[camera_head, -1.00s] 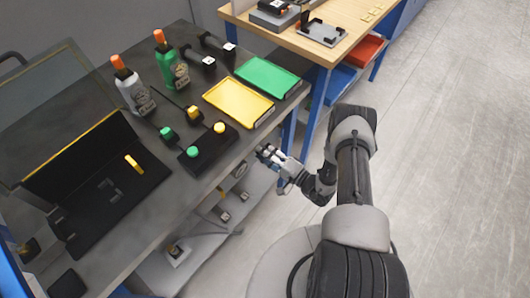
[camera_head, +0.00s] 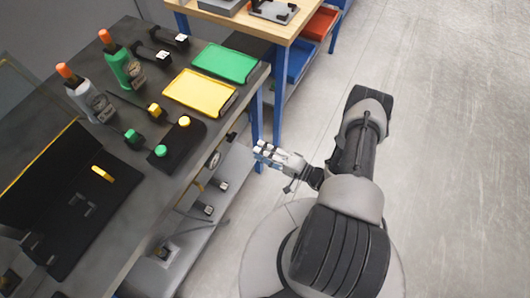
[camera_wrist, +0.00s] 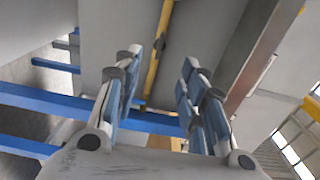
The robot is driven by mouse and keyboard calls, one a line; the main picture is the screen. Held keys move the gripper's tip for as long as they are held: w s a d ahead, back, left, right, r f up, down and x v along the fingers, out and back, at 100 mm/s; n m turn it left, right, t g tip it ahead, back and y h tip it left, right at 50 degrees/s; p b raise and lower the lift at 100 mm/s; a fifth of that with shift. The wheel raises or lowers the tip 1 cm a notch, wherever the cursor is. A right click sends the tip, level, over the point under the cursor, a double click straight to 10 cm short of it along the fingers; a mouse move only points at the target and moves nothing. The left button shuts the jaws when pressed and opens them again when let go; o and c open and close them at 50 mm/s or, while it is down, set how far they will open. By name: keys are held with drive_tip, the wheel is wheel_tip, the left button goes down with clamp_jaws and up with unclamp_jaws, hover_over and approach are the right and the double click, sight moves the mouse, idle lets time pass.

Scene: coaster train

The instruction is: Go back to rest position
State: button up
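My gripper (camera_head: 262,153) is in the head view to the right of the dark workbench (camera_head: 150,205), beyond its edge and over the gap above the floor. In the wrist view its two blue-padded fingers (camera_wrist: 160,100) stand apart with nothing between them, so it is open and empty. My arm is folded in close above my base.
On the workbench stand a yellow tray (camera_head: 201,93), a green tray (camera_head: 225,63), a grey bottle (camera_head: 88,97), a green bottle (camera_head: 121,66) and an open black case (camera_head: 75,205). A wooden table (camera_head: 285,28) stands behind. The floor (camera_head: 450,150) at right is clear.

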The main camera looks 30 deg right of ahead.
drive_tip(key=shift+s+d, duration=0.15)
drive_tip(key=shift+s, duration=0.15)
idle(0.4)
drive_tip(key=a+r+n+g+y, duration=0.1)
drive_tip(key=a+r+n+g, duration=0.25)
drive_tip(key=r, duration=0.45)
drive_tip(key=s+a+r+n+g+y, duration=0.1)
drive_tip(key=a+r+n+g, duration=0.15)
drive_tip(key=r+g, duration=0.4)
drive_tip(key=a+r+n+g+y, duration=0.1)
drive_tip(key=a+r+n+g, duration=0.2)
drive_tip(key=r, duration=0.7)
drive_tip(key=s+d+r+n+t+h, duration=0.1)
drive_tip(key=s+d+r+t+h, duration=0.1)
drive_tip(key=s+r+h, duration=1.1)
drive_tip(key=s+r+t, duration=0.1)
drive_tip(key=s+r, duration=0.2)
drive_tip(key=r, duration=0.1)
drive_tip(key=shift+s+n+h, duration=0.2)
drive_tip(key=shift+n+h, duration=0.1)
